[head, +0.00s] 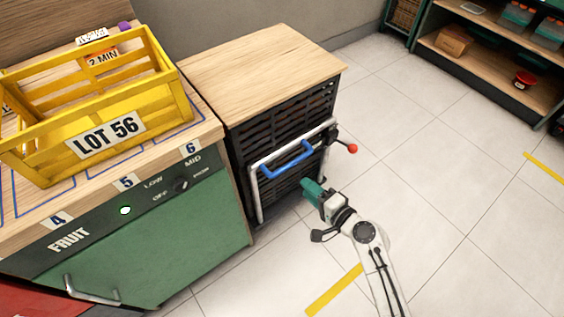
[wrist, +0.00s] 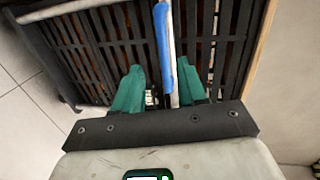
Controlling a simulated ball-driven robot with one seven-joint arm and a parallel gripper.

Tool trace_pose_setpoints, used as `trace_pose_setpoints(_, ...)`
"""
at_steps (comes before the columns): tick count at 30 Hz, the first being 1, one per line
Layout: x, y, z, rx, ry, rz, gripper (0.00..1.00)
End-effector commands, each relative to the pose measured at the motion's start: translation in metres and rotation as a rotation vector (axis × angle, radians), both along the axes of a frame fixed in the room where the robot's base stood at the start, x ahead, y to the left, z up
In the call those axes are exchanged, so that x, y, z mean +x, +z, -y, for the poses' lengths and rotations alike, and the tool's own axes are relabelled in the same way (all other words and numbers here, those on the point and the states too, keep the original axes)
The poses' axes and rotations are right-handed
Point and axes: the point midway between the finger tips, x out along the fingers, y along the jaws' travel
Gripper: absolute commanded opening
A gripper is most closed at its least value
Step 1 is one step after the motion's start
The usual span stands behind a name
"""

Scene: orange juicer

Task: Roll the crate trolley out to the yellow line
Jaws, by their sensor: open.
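The crate trolley is a black slatted body (head: 285,122) with a pale metal frame and a blue handle (head: 288,160) on its front. It stands under a wooden top beside the green counter. My gripper (head: 308,187) is open, just in front of the trolley's lower right front. In the wrist view, the blue handle (wrist: 163,50) runs upright in line with the gap between my green fingers (wrist: 158,82). I cannot tell how deep it sits between them. A yellow line shows on the floor as a near piece (head: 334,290) and a far piece (head: 545,167).
A red-knobbed lever (head: 351,149) sticks out at the trolley's right. A yellow crate marked LOT 56 (head: 160,95) stands on the counter (head: 215,130). Shelves (head: 470,52) stand at the back right. The tiled floor (head: 430,150) in front and to the right is clear.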

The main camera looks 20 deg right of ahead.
Motion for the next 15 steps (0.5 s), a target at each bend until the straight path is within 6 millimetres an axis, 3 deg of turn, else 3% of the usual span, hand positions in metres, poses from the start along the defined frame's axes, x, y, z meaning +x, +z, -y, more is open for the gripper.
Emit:
trace_pose_setpoints(8,0.022,-0.006,0.001,0.055,-0.048,0.012,0.41)
trace_pose_setpoints(15,0.063,-0.015,-0.013,0.052,-0.045,0.012,0.41)
